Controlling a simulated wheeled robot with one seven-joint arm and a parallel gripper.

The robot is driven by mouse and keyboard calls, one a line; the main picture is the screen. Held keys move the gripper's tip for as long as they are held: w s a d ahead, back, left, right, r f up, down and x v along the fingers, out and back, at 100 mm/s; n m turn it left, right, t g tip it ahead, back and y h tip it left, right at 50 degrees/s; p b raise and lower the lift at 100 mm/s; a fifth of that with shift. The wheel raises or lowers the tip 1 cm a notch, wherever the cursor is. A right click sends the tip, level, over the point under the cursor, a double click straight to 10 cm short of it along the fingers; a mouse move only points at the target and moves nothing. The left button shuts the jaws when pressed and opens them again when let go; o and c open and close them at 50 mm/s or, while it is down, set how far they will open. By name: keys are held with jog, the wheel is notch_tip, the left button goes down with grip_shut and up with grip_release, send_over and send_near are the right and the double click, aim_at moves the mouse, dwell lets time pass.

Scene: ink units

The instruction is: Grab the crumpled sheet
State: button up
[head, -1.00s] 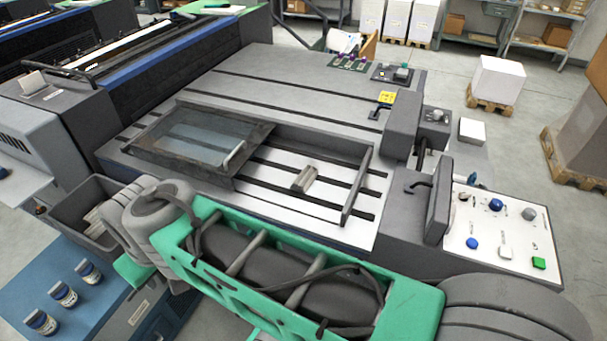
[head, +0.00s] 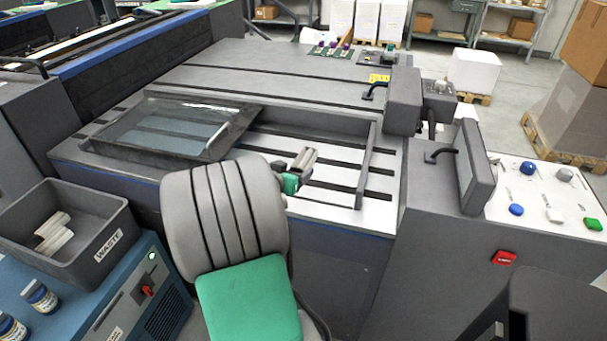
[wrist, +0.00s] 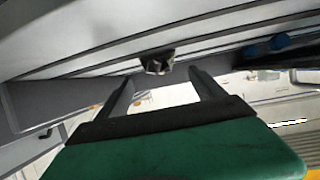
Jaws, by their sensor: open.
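The crumpled sheet (head: 304,157), a small grey-white folded piece, lies on the white slotted bed (head: 338,192) inside the framed opening of the machine. In the wrist view the crumpled sheet (wrist: 158,63) shows just beyond and between my fingertips. My gripper (wrist: 162,80) is open with its two dark fingers apart and nothing between them. In the head view my gripper (head: 296,174) is at the near side of the sheet, mostly hidden behind my arm. I cannot tell whether the fingers touch the sheet.
A framed glass cover (head: 175,130) lies left of the opening. A raised frame bar (head: 366,165) bounds it on the right. A grey bin marked WASTE (head: 112,218) stands at left with crumpled paper inside. A control panel (head: 545,190) is at right.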

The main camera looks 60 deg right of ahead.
aim_at(301, 160)
jog(key=x, duration=0.7)
jog(key=shift+w+r, duration=0.1)
jog(key=shift+r, duration=0.25)
jog(key=c, duration=1.4)
jog(key=shift+r, duration=0.1)
